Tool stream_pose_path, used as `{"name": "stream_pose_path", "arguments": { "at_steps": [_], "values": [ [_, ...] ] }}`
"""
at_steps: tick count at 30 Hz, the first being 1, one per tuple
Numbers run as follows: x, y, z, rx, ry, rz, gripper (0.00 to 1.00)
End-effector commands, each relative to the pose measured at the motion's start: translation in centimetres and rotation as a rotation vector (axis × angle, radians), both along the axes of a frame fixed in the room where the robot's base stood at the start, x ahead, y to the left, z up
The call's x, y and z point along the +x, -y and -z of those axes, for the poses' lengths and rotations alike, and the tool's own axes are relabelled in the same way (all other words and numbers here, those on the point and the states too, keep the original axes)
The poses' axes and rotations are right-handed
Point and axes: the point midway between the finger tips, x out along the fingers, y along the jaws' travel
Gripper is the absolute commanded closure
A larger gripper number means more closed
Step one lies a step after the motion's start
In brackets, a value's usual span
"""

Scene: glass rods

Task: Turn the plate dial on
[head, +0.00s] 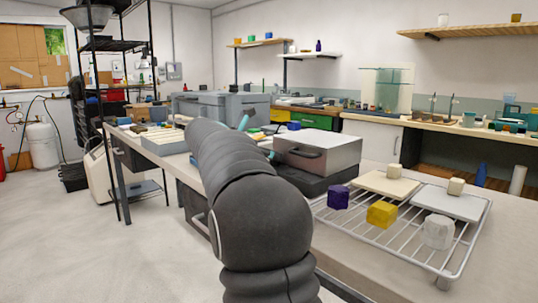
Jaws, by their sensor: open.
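My dark, ribbed arm runs from the bottom middle of the head view up and back over the left part of the near bench. A grey metal box with a dark handle (317,150) sits on a black base (312,182) just right of my arm. My arm covers the left side of this unit. I cannot make out a plate dial; any dial on the hidden side is out of sight.
Right of the box, a wire rack (375,235) carries pale slabs and purple, yellow and whitish blocks. A pale tray (163,141) lies left of my arm. A black shelf frame (97,85) stands at the left bench end. The floor (90,245) at left is clear.

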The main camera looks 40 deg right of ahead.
Motion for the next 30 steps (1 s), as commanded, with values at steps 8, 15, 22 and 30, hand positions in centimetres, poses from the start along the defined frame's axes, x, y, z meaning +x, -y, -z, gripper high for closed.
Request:
{"name": "stream_pose_path", "arguments": {
  "at_steps": [8,15,22,30],
  "values": [
    [0.06,0.66,0.24,0.000,0.001,-0.001,0.44],
    [0.05,0.62,0.23,0.000,0.001,-0.001,0.71],
    [0.06,0.61,0.22,0.000,0.001,-0.001,1.00],
    [0.25,0.58,0.26,0.000,0.000,0.045,1.00]
  ]
}}
